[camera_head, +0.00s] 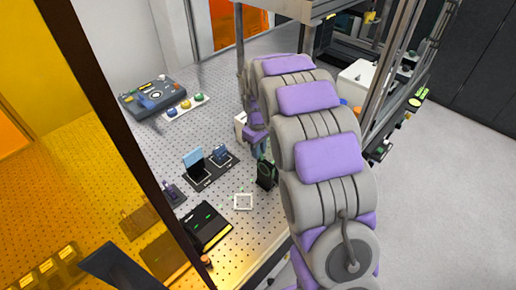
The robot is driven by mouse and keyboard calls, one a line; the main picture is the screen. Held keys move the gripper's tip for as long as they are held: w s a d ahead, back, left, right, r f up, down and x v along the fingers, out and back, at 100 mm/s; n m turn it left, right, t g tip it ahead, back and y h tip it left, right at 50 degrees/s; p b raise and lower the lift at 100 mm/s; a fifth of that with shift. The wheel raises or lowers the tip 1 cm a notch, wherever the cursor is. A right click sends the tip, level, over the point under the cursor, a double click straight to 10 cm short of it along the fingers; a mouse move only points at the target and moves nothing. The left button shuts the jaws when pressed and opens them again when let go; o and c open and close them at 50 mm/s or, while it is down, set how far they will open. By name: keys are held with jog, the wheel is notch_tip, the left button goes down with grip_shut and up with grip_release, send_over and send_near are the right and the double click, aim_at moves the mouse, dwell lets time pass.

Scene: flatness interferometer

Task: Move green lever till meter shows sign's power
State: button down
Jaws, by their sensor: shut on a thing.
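My gripper (260,151) is small in the view, low over the perforated table beyond my arm. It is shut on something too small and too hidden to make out. Right below it stands a black device with a green ring (267,174); whether they touch is unclear. I cannot pick out the green lever; it may be hidden at the gripper. No meter reading or sign text is legible. A small upright light-blue panel (193,161) stands on a dark base to the left of the gripper.
A grey-blue console (156,95) and a strip with coloured buttons (186,107) sit at the back left of the perforated table (215,124). A black flat box (206,226) and white square frame (243,202) lie nearer. An amber panel (60,150) with dark post borders the left.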

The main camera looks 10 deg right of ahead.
jog(key=shift+w+r, duration=0.2)
jog(key=shift+r, duration=0.1)
jog(key=c, duration=1.2)
grip_release()
jog(key=shift+s, duration=0.15)
jog(key=shift+o, duration=0.5)
jog(key=shift+f, duration=0.2)
notch_tip(320, 180, up, 17)
jog(key=p, duration=0.1)
jog(key=shift+r+p, duration=0.15)
jog(key=shift+p, duration=0.15)
